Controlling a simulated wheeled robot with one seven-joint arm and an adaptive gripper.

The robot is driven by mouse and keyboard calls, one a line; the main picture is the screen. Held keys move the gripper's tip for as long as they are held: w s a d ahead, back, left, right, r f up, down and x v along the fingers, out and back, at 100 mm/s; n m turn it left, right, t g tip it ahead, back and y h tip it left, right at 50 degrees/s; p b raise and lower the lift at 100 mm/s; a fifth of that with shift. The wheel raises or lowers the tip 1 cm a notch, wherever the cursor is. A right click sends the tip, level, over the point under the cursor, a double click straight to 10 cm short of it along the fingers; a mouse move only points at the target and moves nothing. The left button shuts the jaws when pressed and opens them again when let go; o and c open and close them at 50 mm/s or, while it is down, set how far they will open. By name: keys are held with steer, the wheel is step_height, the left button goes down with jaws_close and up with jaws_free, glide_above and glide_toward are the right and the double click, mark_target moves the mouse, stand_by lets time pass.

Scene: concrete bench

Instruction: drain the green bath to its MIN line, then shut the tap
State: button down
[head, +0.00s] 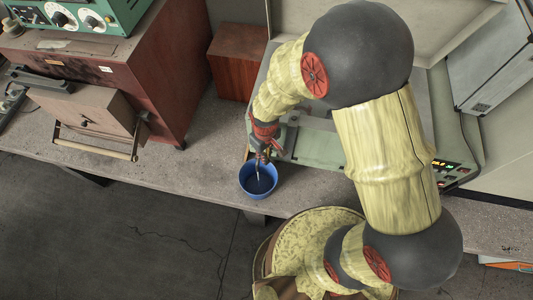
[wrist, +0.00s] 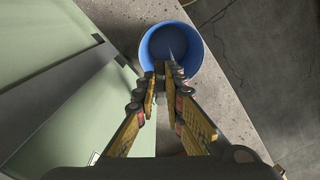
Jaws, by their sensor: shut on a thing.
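The green bath (head: 318,150) sits on the bench, partly hidden behind my arm; its pale green side and a grey strip show in the wrist view (wrist: 50,60). My gripper (head: 262,152) is at the bath's front left corner, above a blue bucket (head: 258,191). In the wrist view my gripper (wrist: 166,72) is closed on the tap, which its fingers mostly hide. A thin pale stream shows inside the blue bucket, which also appears in the wrist view (wrist: 147,45). The liquid level in the bath and the MIN line cannot be seen.
A dark red furnace-like box (head: 160,75) with a handled front stands on the left of the bench (head: 200,165). A small red-brown box (head: 237,62) stands at the back. The bucket is close to the bench's front edge. Dark cracked floor (head: 130,235) lies below.

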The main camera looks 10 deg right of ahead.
steer(key=shift+a+m, duration=0.1)
steer(key=shift+m, duration=0.4)
steer(key=c, duration=1.9)
jaws_free()
steer(key=shift+r, duration=0.1)
step_height(320, 180, up, 12)
steer(key=shift+f, duration=0.1)
